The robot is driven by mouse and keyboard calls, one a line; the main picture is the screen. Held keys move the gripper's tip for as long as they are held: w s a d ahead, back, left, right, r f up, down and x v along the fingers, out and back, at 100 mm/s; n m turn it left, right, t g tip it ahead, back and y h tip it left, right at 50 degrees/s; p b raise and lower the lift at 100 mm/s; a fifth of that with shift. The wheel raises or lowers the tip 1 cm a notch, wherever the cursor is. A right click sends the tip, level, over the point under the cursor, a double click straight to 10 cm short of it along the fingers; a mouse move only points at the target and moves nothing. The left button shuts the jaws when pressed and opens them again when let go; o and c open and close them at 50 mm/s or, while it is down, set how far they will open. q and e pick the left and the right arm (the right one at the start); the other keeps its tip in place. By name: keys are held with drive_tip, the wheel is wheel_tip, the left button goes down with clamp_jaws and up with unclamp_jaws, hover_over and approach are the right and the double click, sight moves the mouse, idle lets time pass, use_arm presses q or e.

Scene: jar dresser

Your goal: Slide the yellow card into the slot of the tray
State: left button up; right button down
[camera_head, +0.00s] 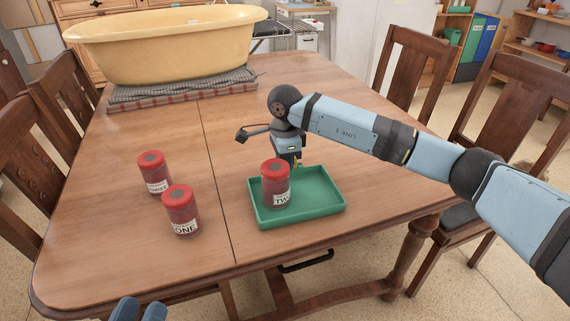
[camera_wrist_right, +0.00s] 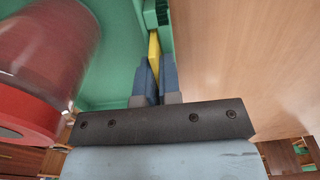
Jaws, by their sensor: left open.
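The yellow card (camera_wrist_right: 154,50) is a thin strip between the fingers of my right gripper (camera_wrist_right: 155,68) in the right wrist view. Its far end meets a green block (camera_wrist_right: 155,14) on the tray; I cannot tell whether it is inside the slot. In the head view only a small yellow bit (camera_head: 297,163) shows beside the jar. The green tray (camera_head: 322,207) lies on the table, and my right gripper (camera_head: 292,160) points down at its back edge. My left gripper (camera_head: 138,311) is open and empty at the bottom edge of the head view.
A red-lidded jar marked TWO (camera_head: 276,186) stands in the tray, close to the right gripper. Jars ONE (camera_head: 181,213) and THREE (camera_head: 153,175) stand left on the table (camera_head: 110,235). A yellow tub (camera_head: 165,45) sits on folded cloth at the back. Chairs surround the table.

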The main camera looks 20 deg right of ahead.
drive_tip(key=shift+s+f, duration=0.15)
drive_tip(key=shift+f, duration=0.3)
drive_tip(key=shift+s+f+b, duration=0.1)
drive_tip(key=shift+f+b, duration=0.2)
drive_tip(key=shift+f, duration=0.05)
drive_tip(key=c, duration=1.3)
unclamp_jaws()
use_arm(q)
drive_tip(key=shift+s+d+r+t, duration=0.2)
drive_tip(key=shift+r+t, duration=0.1)
drive_tip(key=shift+r, duration=0.15)
use_arm(e)
drive_tip(key=shift+r, duration=0.25)
drive_tip(key=r, duration=0.1)
drive_tip(key=r+p, duration=0.1)
drive_tip(key=r, duration=0.1)
drive_tip(key=r+p, duration=0.1)
drive_tip(key=shift+w+r, duration=0.25)
drive_tip(key=shift+r, duration=0.05)
use_arm(q)
wheel_tip(320, 180, down, 7)
drive_tip(key=a+g+y+p, duration=0.1)
drive_tip(key=a+g+y, duration=0.1)
drive_tip(key=g, duration=0.1)
drive_tip(key=shift+w+a+y+p, duration=0.15)
drive_tip(key=shift+w+y+p, duration=0.1)
drive_tip(key=shift+y+p, duration=0.1)
use_arm(e)
wheel_tip(320, 180, up, 8)
drive_tip(key=shift+r, duration=0.15)
